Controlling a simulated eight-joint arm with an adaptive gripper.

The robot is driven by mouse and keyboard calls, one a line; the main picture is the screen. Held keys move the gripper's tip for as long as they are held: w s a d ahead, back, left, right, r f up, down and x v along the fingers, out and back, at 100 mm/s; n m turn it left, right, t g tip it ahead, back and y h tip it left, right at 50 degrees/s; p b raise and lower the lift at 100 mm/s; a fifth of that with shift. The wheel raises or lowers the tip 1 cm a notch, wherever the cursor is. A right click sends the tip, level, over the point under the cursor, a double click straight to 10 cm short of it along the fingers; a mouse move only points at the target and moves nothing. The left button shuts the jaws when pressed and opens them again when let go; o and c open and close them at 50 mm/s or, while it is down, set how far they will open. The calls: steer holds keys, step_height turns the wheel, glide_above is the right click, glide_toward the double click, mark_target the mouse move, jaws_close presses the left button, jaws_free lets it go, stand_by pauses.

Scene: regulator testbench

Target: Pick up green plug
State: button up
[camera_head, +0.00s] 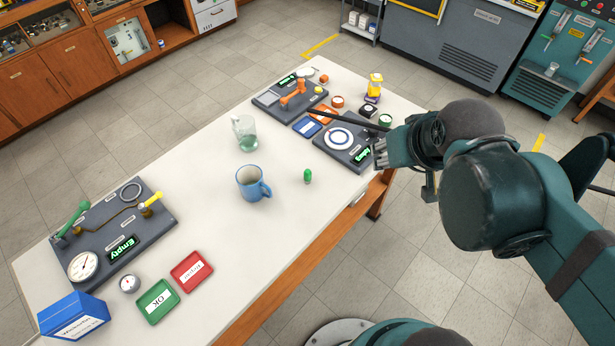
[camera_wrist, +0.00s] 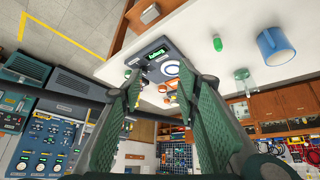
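The green plug (camera_head: 307,176) is a small green piece standing on the white table, to the right of the blue mug (camera_head: 251,184). It also shows in the wrist view (camera_wrist: 217,43), near the table edge and left of the mug. My gripper (camera_head: 384,152) is above the right side of the table, apart from the plug. In the wrist view its two green-padded fingers (camera_wrist: 165,95) are spread with a gap between them and nothing held. Part of the right testbench panel is hidden behind my gripper.
A clear cup (camera_head: 245,134) stands behind the mug. A grey panel with a white ring (camera_head: 338,138) lies near my gripper. The left panel (camera_head: 112,233), red tray (camera_head: 191,271) and green tray (camera_head: 157,301) are on the left. The table is clear around the plug.

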steer(key=w+a+n, duration=0.1)
steer(key=n+g+p, duration=0.5)
steer(key=n+g, duration=0.2)
steer(key=n, duration=0.8)
glide_above(308, 171)
steer(key=f, duration=1.5)
steer(key=shift+d+f, duration=0.15)
steer(key=shift+d, duration=0.05)
steer(key=shift+a+f+n, duration=0.4)
steer(key=shift+f+n, duration=0.1)
steer(key=shift+f, duration=0.15)
steer(key=shift+f, duration=1.25)
steer(key=shift+f, duration=0.1)
steer(key=shift+d+f, duration=0.15)
steer(key=shift+f, duration=2.4)
